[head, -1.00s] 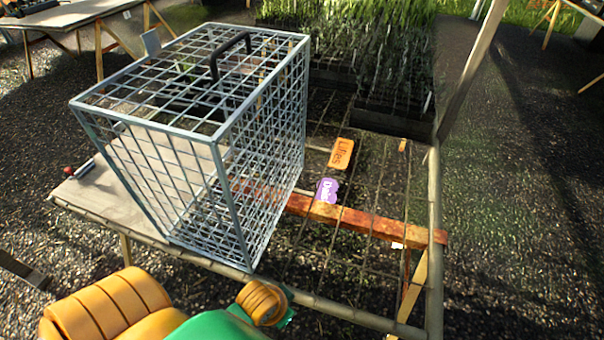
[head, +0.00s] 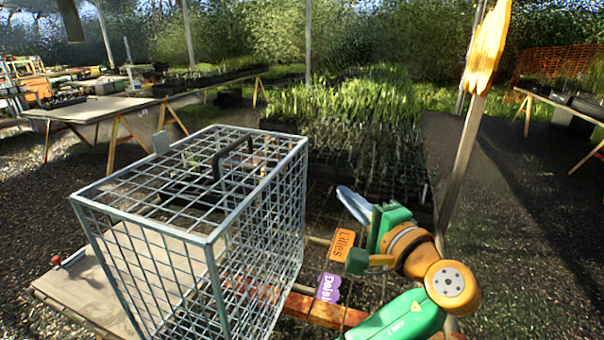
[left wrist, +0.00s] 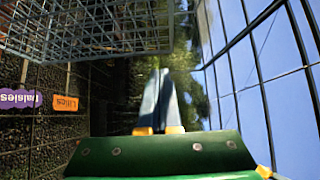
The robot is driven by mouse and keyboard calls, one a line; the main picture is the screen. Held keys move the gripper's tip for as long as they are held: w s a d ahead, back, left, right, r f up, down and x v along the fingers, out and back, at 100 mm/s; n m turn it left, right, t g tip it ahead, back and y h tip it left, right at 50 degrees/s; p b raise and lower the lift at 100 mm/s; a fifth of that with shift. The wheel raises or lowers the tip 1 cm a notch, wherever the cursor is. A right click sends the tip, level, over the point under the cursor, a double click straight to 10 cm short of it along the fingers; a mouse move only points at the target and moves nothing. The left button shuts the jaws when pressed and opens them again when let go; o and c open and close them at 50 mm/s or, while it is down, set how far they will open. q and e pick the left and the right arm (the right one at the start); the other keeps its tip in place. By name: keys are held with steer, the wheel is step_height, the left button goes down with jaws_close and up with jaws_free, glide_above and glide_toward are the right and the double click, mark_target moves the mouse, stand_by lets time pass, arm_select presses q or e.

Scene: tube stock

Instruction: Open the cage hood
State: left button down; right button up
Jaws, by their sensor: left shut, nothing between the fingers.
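The cage hood (head: 212,237) is a box of pale grey wire mesh standing down on the bench at left centre. A black handle (head: 233,160) arches over its top, and a small grey plate (head: 160,142) sticks up at its far left edge. My left gripper (head: 347,198) is to the right of the hood, about level with its upper part and apart from it. Its fingers (left wrist: 160,100) are shut and empty in the left wrist view, where the hood's mesh (left wrist: 90,28) fills the upper left. My right gripper is in neither view.
Trays of green seedlings (head: 370,115) stand behind. A wooden post (head: 462,150) rises at right. A red knob (head: 56,260) sits at the left bench edge.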

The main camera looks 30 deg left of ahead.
arm_select(q)
step_height(320, 180, up, 2)
steer(key=p, duration=0.4)
glide_toward(292, 155)
steer(key=w+a, duration=0.1)
steer(key=w, duration=0.3)
steer(key=a, duration=0.1)
steer(key=a+p, duration=0.2)
steer(key=shift+s+a+y, duration=0.15)
steer(key=shift+s+y, duration=0.15)
steer(key=shift+s+a+f, duration=0.1)
steer(key=shift+a+f, duration=0.05)
steer(key=shift+a, duration=0.15)
